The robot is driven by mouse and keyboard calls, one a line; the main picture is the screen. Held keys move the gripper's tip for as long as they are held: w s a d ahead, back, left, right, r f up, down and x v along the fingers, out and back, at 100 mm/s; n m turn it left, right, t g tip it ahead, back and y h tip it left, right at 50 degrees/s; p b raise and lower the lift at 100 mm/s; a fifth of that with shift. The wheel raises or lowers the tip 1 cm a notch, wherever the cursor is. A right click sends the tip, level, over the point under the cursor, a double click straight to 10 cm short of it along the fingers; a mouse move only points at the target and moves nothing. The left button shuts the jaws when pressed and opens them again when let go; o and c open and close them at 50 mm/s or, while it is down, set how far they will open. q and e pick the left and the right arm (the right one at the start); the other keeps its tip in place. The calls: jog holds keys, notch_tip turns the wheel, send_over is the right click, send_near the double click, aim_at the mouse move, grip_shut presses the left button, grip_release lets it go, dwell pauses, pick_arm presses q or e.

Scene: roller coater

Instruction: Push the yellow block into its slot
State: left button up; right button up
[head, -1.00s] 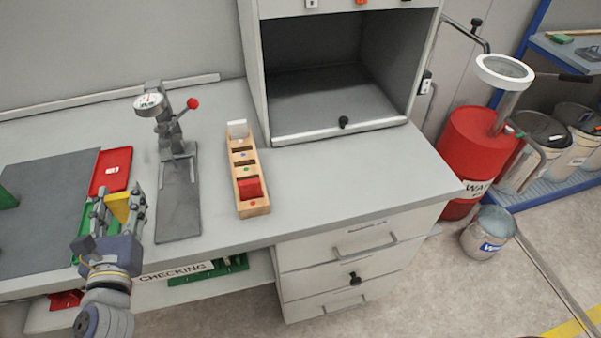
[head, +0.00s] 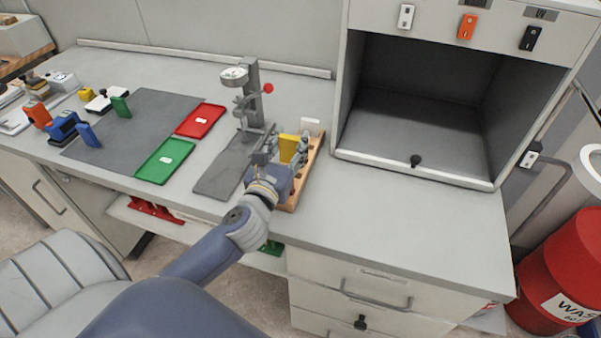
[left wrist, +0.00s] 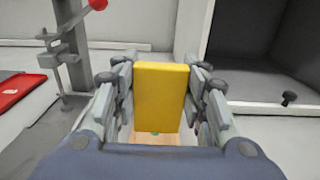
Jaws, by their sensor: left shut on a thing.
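The yellow block (head: 288,147) is upright between the fingers of my left gripper (head: 283,152), which is shut on it. In the left wrist view the yellow block (left wrist: 160,96) fills the space between the fingers (left wrist: 160,90). The wooden slotted rack (head: 315,160) is at and beneath the gripper, mostly hidden by it. A strip of the rack with a green dot (left wrist: 155,133) shows just below the block. I cannot tell whether the block's lower end is inside a slot. A white block (head: 310,126) stands at the rack's far end. My right gripper is not in view.
The dial gauge stand (head: 246,100) is just left of the rack. The open cabinet (head: 420,100) is to the right. A red tray (head: 200,120) and a green tray (head: 165,161) lie left. The bench top right of the rack is clear.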

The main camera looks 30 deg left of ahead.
aim_at(288, 157)
pick_arm(q)
jog(key=f, duration=0.2)
jog(key=shift+a+f, duration=0.2)
jog(key=shift+f, duration=0.2)
jog(key=shift+f+b, duration=0.3)
jog(key=shift+f, duration=0.1)
notch_tip(288, 157, down, 2)
jog(key=shift+d+f+b, duration=0.15)
jog(key=shift+f+b, duration=0.05)
jog(key=shift+b, duration=0.3)
jog(key=shift+f, duration=0.35)
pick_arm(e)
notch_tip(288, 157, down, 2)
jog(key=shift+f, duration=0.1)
